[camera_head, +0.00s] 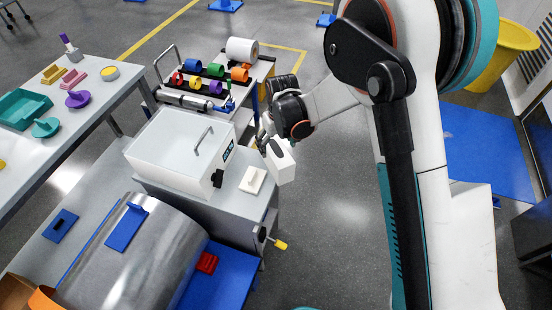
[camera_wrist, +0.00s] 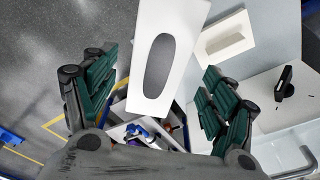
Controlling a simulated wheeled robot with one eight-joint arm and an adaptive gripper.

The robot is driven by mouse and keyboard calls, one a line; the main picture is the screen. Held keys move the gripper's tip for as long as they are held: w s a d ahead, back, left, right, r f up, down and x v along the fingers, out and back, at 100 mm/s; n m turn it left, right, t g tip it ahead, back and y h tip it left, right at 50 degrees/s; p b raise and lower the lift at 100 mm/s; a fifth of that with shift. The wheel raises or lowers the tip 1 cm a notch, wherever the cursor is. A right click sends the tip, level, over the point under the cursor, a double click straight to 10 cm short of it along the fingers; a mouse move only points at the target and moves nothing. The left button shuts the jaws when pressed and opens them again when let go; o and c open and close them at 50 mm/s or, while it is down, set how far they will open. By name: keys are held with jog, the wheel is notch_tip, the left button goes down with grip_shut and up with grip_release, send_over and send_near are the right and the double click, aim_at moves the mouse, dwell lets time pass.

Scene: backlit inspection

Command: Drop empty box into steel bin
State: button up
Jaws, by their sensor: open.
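The empty box (camera_head: 281,163) is white and tilted, just right of the small bench's edge in the head view. The wrist view shows the same box (camera_wrist: 144,88) with a dark oval opening. My gripper (camera_head: 268,142) is at the box's upper end. Its green-padded fingers stand wide open in the wrist view (camera_wrist: 158,100), one on each side of the box with gaps between. Whether anything supports the box from below is not clear. A large curved shiny steel body (camera_head: 140,265) lies at lower left; I cannot tell whether it is the steel bin.
A white instrument with a handle (camera_head: 180,150) stands on the bench, beside a small white block (camera_head: 252,180). A cart with coloured rolls (camera_head: 205,80) is behind. A table with coloured parts (camera_head: 95,90) is at left. A yellow bin (camera_head: 505,50) stands at right. Centre floor is clear.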

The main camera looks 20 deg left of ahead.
aim_at(276, 149)
jog(key=f, duration=0.1)
jog(key=f+b, duration=0.1)
jog(key=f, duration=0.1)
jog(key=f+b, duration=0.1)
jog(key=f, duration=0.1)
jog(key=shift+w+a, duration=0.25)
jog(key=shift+w, duration=0.15)
jog(key=shift+c, duration=0.6)
jog(key=c, duration=1)
jog(key=shift+c, duration=0.2)
jog(key=shift+r, duration=0.15)
notch_tip(276, 149, up, 20)
jog(key=f+p, duration=0.1)
jog(key=p, duration=0.5)
jog(key=s+d+f+m, duration=0.2)
jog(key=d, duration=1)
jog(key=s+d+f+m+b, duration=0.1)
jog(key=d+f+m, duration=0.1)
jog(key=d, duration=1)
jog(key=s+d+f+m, duration=0.1)
jog(key=d+m, duration=0.3)
jog(key=d, duration=0.8)
jog(key=shift+s+d+f+h+b, duration=0.3)
jog(key=shift+s+f+h+b, duration=0.1)
jog(key=shift+s, duration=0.4)
